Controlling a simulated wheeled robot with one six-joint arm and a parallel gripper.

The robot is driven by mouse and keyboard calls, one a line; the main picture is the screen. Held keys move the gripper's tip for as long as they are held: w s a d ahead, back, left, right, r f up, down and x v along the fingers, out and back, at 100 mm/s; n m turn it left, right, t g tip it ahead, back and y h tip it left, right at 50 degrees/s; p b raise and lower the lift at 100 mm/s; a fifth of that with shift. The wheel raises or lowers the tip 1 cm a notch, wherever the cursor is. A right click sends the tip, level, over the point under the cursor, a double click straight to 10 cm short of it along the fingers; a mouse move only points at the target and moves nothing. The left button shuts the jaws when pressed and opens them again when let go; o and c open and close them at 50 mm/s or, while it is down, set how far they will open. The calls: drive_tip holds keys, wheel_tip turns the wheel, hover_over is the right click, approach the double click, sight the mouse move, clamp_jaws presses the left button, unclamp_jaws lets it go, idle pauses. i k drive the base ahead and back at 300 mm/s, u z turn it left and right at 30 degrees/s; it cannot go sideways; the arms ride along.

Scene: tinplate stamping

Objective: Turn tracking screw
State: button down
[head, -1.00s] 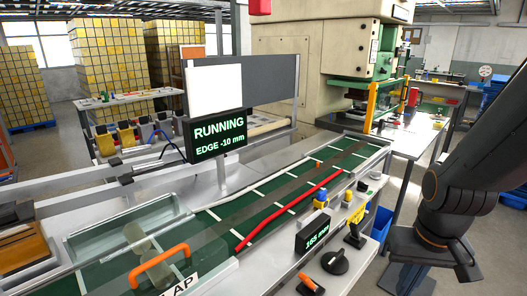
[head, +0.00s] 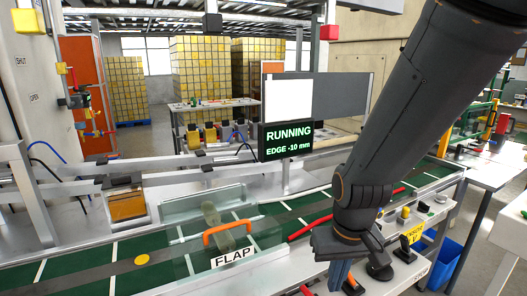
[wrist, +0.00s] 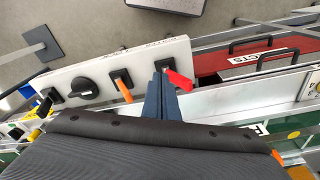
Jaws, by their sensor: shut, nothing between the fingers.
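The operator panel along the conveyor's near side carries several controls; in the wrist view it shows a black round knob (wrist: 83,90), an orange lever (wrist: 123,90) and a red lever (wrist: 177,80). I cannot tell which one is the tracking screw; the panel labels are too small to read. My gripper (wrist: 161,88) is shut and empty, its dark blue fingers beside the red lever; I cannot tell whether they touch it. In the head view my gripper (head: 341,273) is in front of the panel, hiding part of it. The screen (head: 287,140) reads RUNNING, EDGE -10 mm.
A clear flap with an orange handle (head: 228,229) covers part of the belt. A red box with black handles (wrist: 240,60) lies past the panel's end. A blue bin (head: 443,262) stands below at right.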

sight(439, 199)
drive_tip(key=u, duration=0.05)
drive_tip(key=k, duration=0.4)
drive_tip(key=z, duration=1.65)
drive_tip(key=i, duration=0.7)
drive_tip(key=u, duration=0.6)
drive_tip(key=i, duration=0.8)
drive_tip(key=u, duration=0.75)
